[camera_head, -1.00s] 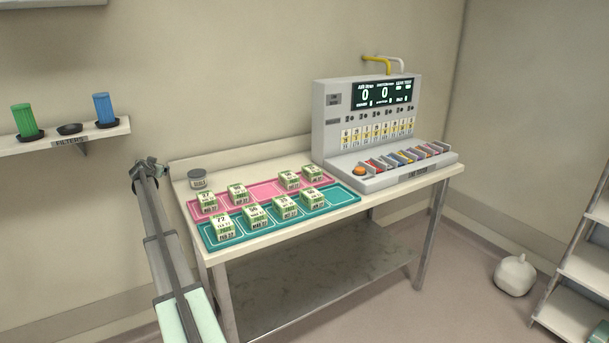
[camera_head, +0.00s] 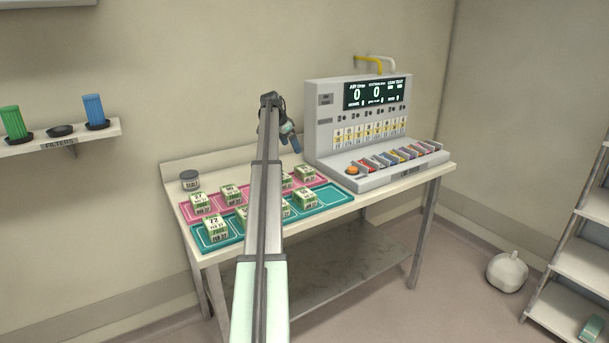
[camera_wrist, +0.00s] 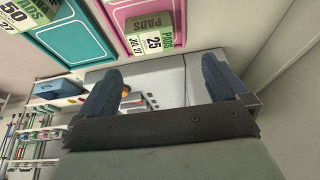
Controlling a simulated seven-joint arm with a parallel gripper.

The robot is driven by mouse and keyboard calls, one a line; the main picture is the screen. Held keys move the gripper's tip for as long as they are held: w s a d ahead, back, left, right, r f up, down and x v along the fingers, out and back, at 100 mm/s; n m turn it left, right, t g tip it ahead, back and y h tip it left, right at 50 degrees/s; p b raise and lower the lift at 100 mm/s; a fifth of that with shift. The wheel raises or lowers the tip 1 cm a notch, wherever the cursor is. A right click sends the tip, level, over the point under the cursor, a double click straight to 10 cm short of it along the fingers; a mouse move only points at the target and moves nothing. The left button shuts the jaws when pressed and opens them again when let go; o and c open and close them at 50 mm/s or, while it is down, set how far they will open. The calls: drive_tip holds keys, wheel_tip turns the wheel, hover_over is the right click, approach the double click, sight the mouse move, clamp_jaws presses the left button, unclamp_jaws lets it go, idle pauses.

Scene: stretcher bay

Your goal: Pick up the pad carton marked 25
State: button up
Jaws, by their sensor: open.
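The pad carton marked 25 (camera_wrist: 152,42) is a white and green box on the pink tray (camera_wrist: 118,12), at the top middle of the wrist view. In the head view it appears to be the rightmost carton (camera_head: 305,173) on the pink tray (camera_head: 190,218), but its number is too small to read there. My gripper (camera_wrist: 162,78) is open and empty, its two blue fingers apart. The carton is beyond the fingertips, not between them. In the head view my gripper (camera_head: 291,141) is above the back of the table, near the console, and my arm hides some cartons.
A carton marked 50 (camera_wrist: 18,14) is on the teal tray (camera_wrist: 75,42) beside the pink one. Several other cartons stand close together on both trays. The grey console (camera_head: 322,140) stands right of the trays. A small grey tin (camera_head: 190,181) is at the table's back left.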

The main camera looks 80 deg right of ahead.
sight(305, 168)
drive_tip(key=x, duration=0.4)
drive_tip(key=s+x, duration=0.1)
drive_tip(key=x, duration=0.4)
drive_tip(key=a+x, duration=0.1)
drive_tip(key=x, duration=0.4)
drive_tip(key=shift+s+r, duration=0.15)
drive_tip(key=shift+s, duration=0.2)
drive_tip(key=c, duration=0.8)
drive_tip(key=shift+r, duration=0.1)
